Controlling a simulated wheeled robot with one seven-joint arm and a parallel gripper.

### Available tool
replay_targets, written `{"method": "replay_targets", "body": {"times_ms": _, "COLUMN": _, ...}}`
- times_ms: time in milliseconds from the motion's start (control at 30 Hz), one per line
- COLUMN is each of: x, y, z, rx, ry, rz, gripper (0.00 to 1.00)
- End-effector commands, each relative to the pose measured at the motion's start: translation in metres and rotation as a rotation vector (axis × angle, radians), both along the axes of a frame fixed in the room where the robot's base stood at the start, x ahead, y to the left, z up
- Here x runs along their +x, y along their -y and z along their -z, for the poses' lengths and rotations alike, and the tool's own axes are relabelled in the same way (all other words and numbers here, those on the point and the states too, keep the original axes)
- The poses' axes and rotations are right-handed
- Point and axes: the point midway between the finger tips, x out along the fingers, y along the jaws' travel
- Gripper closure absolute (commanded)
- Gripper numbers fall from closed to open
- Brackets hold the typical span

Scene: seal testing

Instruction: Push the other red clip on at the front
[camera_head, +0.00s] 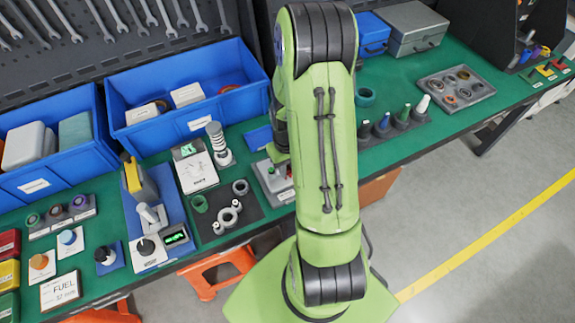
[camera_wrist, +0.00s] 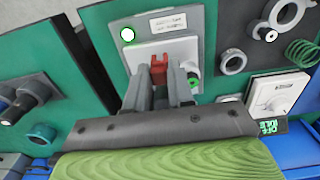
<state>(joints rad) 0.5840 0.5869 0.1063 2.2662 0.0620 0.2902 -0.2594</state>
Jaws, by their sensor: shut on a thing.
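In the wrist view my gripper (camera_wrist: 164,72) is shut on a small red clip (camera_wrist: 158,63). The clip is at the fingertips, in front of a pale plate on a grey test fixture (camera_wrist: 200,22). I cannot tell whether the clip touches the fixture or how far it is seated. A green-rimmed port (camera_wrist: 194,82) shows just right of the fingers. In the head view my arm covers the gripper and part of the grey fixture (camera_head: 270,184). The other red clip cannot be made out clearly.
A dark rack (camera_wrist: 28,85) with bottles and a teal ring (camera_wrist: 42,132) lie to the left. Blue bins (camera_head: 185,132) stand behind.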

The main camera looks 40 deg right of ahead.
Motion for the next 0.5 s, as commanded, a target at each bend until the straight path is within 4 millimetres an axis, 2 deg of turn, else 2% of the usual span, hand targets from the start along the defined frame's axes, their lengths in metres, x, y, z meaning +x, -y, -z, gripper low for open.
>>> {"method": "replay_targets", "body": {"times_ms": 500, "x": 0.0, "y": -0.0001, "z": 0.0092, "rx": 0.0, "ry": 0.0, "rz": 0.0, "gripper": 1.0}}
